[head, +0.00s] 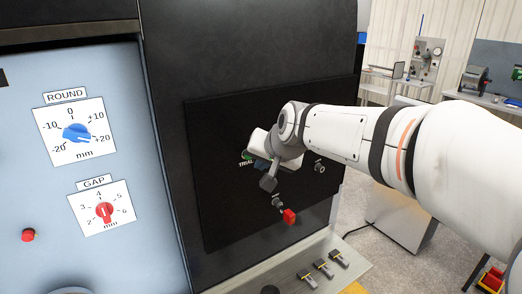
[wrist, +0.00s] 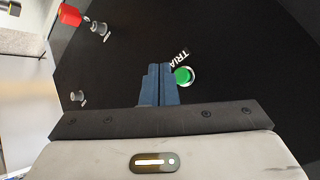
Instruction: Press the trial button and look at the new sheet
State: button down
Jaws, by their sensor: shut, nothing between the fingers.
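In the head view my gripper (head: 268,183) is in front of the black panel, next to the TRIAL label (head: 246,162), and the button is mostly hidden. No printed sheet is clearly visible.
A red knob or switch (head: 289,216) sticks out low on the panel. Left are the blue ROUND dial (head: 76,132), the red GAP dial (head: 104,211) and a red button (head: 28,235). Several small levers (head: 322,268) stand on the ledge below. Floor shows at the right.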

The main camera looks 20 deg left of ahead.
jog(key=shift+w+a, duration=0.65)
jog(key=shift+a, duration=0.05)
dwell(1.6)
jog(key=shift+w+a, duration=0.3)
jog(key=shift+a, duration=0.05)
